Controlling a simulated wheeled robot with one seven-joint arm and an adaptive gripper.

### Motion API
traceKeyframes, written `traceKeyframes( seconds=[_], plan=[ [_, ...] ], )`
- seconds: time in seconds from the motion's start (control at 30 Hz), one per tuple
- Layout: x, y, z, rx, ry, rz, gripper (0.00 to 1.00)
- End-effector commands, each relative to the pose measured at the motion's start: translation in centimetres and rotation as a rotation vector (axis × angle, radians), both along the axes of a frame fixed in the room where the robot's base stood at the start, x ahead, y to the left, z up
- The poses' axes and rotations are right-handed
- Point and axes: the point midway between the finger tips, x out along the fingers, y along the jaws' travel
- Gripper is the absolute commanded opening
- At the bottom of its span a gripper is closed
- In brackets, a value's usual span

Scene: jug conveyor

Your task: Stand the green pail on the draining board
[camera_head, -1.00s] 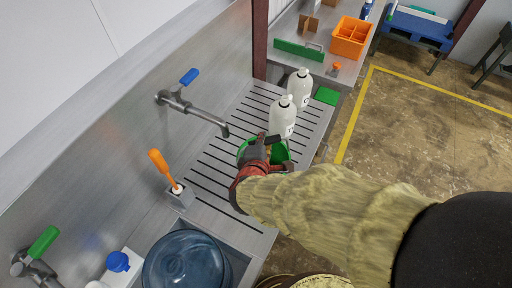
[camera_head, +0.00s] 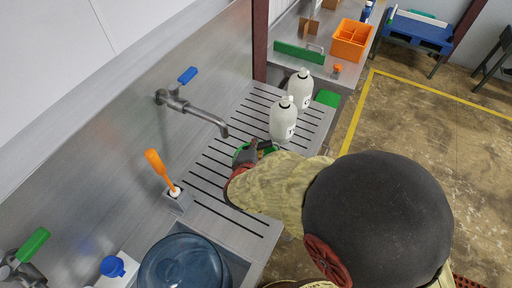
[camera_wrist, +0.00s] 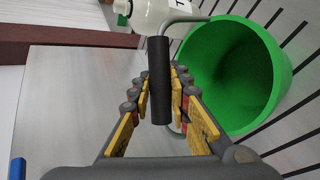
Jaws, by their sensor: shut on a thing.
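The green pail (camera_head: 242,154) is over the middle of the slotted steel draining board (camera_head: 212,172), mostly hidden behind my arm in the head view. In the wrist view the pail (camera_wrist: 235,75) is close, with its open mouth showing, empty inside, and slotted steel behind it. Its wire handle has a black grip (camera_wrist: 159,80). My gripper (camera_wrist: 160,95) is shut on this black grip, which lies between the finger pads. In the head view my gripper (camera_head: 256,152) is partly hidden. I cannot tell whether the pail's base touches the board.
Two white bottles (camera_head: 283,121) (camera_head: 300,89) stand on the board just beyond the pail. A tap (camera_head: 195,110) reaches out at the left. An orange-handled brush (camera_head: 162,172) stands in a holder. A blue water jug (camera_head: 186,266) sits in the sink at the front.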

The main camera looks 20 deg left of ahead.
Motion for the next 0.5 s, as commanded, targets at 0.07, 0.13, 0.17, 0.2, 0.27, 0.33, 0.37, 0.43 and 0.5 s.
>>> traceKeyframes(
  seconds=[0.07,0.13,0.17,0.2,0.27,0.33,0.37,0.43,0.5],
  plan=[
    [0.03,0.04,0.12,0.001,-0.002,0.0,0.0],
    [0.03,0.03,-0.02,0.0,-0.001,0.0,0.0],
    [0.03,0.02,-0.11,0.0,-0.001,0.0,0.0],
    [-0.01,0.0,-0.15,0.0,0.0,0.0,0.2],
    [-0.01,-0.01,-0.16,0.0,0.0,0.0,0.24],
    [-0.01,-0.02,-0.16,-0.001,0.0,0.001,0.28],
    [-0.01,-0.01,-0.16,0.0,0.0,0.0,0.3],
    [-0.01,-0.01,-0.16,-0.001,0.0,0.001,0.34],
    [-0.01,-0.01,-0.16,-0.001,0.0,0.001,0.37]
  ],
)
